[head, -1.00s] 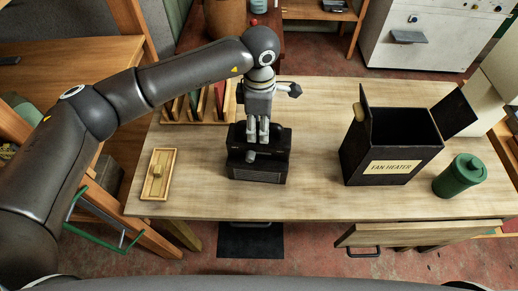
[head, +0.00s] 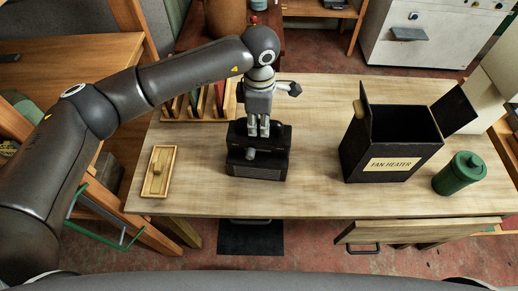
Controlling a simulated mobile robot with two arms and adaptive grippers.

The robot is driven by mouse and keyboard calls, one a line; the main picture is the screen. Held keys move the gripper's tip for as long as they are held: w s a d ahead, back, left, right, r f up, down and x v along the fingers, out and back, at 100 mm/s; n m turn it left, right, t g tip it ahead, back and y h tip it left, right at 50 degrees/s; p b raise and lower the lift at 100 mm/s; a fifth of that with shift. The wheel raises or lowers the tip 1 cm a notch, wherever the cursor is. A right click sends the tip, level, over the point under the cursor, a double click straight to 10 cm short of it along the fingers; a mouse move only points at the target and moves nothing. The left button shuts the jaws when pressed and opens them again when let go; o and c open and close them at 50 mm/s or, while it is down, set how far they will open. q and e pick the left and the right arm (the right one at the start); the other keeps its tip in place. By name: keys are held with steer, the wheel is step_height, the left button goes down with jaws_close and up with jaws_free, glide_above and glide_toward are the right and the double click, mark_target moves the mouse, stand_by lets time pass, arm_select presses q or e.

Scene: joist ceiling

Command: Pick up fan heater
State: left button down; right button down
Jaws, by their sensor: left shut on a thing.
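The fan heater (head: 258,165) is a dark, boxy thing with a small knob on its front. It sits on the wooden table left of centre, and I cannot tell whether it is slightly lifted. My left gripper (head: 258,130) points down from above and is shut on the upper part of the heater. The fingers hide some of the heater's top. An open black box (head: 375,160) labelled "FAN HEATER" stands upright to the right with its flaps up. My right gripper is not in view.
A green canister (head: 460,174) stands right of the box. A drawer (head: 415,232) sticks out at the front right. The tabletop (head: 315,185) between heater and box is clear.

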arm_select(q)
steer(key=shift+w+r, duration=0.1)
steer(key=shift+r, duration=0.15)
